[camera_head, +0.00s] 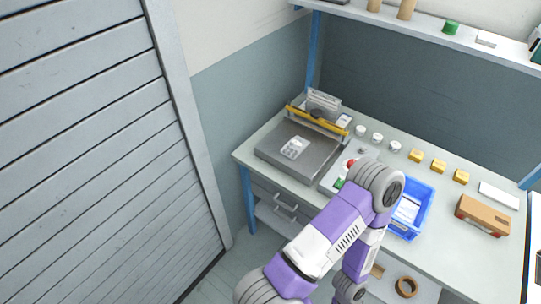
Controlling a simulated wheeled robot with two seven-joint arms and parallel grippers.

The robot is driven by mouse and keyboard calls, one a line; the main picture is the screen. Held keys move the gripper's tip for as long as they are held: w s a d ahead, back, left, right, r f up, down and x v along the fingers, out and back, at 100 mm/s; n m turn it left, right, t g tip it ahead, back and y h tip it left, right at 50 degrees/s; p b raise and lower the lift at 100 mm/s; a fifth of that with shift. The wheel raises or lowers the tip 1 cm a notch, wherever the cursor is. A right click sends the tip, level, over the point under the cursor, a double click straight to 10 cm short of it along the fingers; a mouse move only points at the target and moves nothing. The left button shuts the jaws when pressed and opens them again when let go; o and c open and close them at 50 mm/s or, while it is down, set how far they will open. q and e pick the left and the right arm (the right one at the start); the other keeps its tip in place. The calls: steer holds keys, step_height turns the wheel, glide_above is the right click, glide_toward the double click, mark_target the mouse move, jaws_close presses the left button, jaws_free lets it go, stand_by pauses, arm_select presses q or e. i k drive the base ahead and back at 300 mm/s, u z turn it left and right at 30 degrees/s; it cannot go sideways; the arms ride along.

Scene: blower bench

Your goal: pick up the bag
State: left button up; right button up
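A small whitish packet (293,147), which looks like the bag, lies flat on the grey top of the bench machine (315,163). It is too small to make out its contents. One of my purple and white arms rises from the bottom of the view, bends at a grey joint over the bench front, and goes back down. No gripper fingers show, and nothing of mine touches the packet.
A yellow bar (318,120) crosses the machine's back. A blue tray (427,212), partly behind my arm, stands on the bench. White jars (377,138), yellow boxes (438,166) and a brown box (483,215) stand further right. A slatted shutter (90,150) fills the left.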

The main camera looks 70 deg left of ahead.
mark_target(292, 149)
steer(key=k, duration=0.45)
steer(key=u, duration=0.9)
